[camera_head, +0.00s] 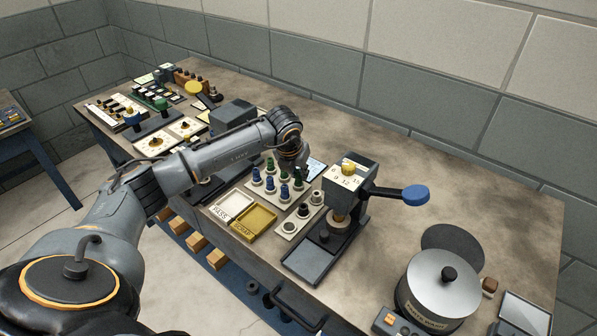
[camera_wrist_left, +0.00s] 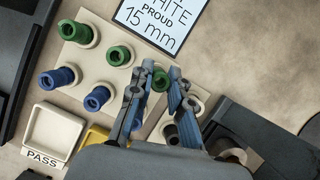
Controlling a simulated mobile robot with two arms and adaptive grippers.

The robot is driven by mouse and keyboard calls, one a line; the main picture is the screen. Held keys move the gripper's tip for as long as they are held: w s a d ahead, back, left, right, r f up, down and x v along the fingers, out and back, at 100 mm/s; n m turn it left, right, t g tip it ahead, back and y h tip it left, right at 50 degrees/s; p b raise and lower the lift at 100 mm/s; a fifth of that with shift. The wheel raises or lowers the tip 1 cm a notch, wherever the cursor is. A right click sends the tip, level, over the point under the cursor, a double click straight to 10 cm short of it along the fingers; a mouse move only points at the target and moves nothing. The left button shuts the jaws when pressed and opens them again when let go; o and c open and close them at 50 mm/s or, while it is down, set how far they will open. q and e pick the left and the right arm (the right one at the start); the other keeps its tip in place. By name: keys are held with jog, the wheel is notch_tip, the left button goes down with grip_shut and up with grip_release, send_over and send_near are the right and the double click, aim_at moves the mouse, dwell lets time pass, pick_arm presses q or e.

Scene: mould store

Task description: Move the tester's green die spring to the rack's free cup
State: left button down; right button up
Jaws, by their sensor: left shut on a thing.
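My left gripper (camera_head: 300,168) is over the far right part of the pale spring rack (camera_head: 243,187). In the left wrist view its fingers (camera_wrist_left: 160,72) are shut on a green die spring (camera_wrist_left: 160,82), which they partly hide. Other green springs (camera_wrist_left: 120,55) and blue springs (camera_wrist_left: 97,98) stand in the rack's cups. The fingers cover the rack's right end, so I cannot make out the free cup or whether the held spring touches it. The tester (camera_head: 352,178), with a dial and a blue-ended lever (camera_head: 415,195), stands to the right. My right gripper is out of view.
Pass and scrap trays (camera_head: 256,222) lie in front of the rack. A strip with several round cups (camera_head: 290,227) sits between rack and tester. A printed card (camera_wrist_left: 160,22) lies behind the rack. A silver lidded pot (camera_head: 445,285) stands at the right; the bench behind the tester is clear.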

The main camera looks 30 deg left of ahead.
pick_arm(q)
jog(key=shift+f+b, duration=0.4)
jog(key=shift+f, duration=0.15)
jog(key=c, duration=1.2)
grip_release()
jog(key=shift+o, duration=0.6)
jog(key=o, duration=0.3)
jog(key=shift+r+p, duration=2.1)
jog(key=shift+r, duration=1.7)
